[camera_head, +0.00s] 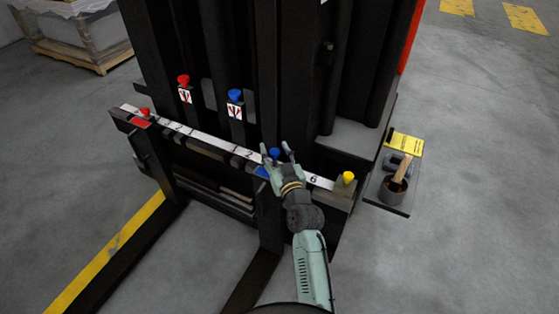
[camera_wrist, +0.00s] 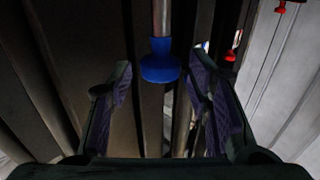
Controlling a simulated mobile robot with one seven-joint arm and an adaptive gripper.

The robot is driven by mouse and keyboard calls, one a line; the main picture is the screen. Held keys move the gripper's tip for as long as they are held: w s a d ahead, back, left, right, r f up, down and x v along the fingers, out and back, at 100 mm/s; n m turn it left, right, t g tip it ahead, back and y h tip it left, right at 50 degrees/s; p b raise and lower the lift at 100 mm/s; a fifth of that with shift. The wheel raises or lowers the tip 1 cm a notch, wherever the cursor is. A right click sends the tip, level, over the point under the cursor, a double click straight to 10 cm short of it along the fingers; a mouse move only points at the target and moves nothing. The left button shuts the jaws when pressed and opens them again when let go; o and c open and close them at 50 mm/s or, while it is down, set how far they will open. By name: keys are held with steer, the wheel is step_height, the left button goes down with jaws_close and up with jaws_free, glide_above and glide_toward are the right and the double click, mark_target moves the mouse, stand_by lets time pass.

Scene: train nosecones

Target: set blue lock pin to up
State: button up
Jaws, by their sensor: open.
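A blue knob (camera_head: 274,153) sits on the white numbered rail (camera_head: 205,137), right of the number 2. My gripper (camera_head: 276,149) is open around it, with one finger on either side. In the wrist view a blue knob (camera_wrist: 160,66) on a metal rod shows between the open fingers of my gripper (camera_wrist: 160,80), with gaps on both sides. A second blue knob (camera_head: 235,96) stands higher on the dark mast, above a white label with red marks. The lower part of the rail pin is hidden by my gripper.
A red knob (camera_head: 183,79) is on the mast and another red knob (camera_head: 145,113) on the rail's left end. A yellow knob (camera_head: 348,177) is at the right end. Grey floor lies open around.

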steer(key=v, duration=0.6)
steer(key=shift+s, duration=0.3)
steer(key=shift+d, duration=0.1)
